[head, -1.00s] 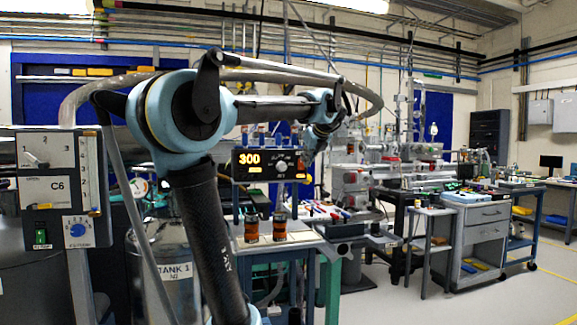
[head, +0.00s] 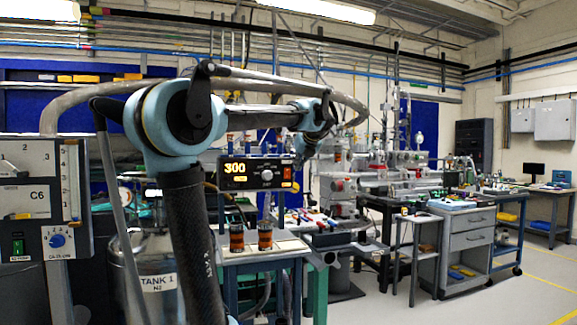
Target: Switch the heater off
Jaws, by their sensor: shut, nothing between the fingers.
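A black control box (head: 258,182) with a lit yellow "300" display stands on a shelf above a small bench, just beyond my arm. It has a round silver knob (head: 267,174) in the middle. Small lit orange switches (head: 287,174) are at its right end. Whether this box is the heater's control is not readable at this size. My gripper (head: 299,152) hangs from the wrist near the box's upper right corner. It is small, dark and partly lost against the background, and looks shut and empty. I cannot tell whether it touches the box.
A C6 panel (head: 28,198) with a blue dial and a green switch is at the left, beside the TANK 1 vessel (head: 157,283). Two amber-and-black jars (head: 265,236) stand on the bench below the box. Clear floor (head: 520,295) lies at the right.

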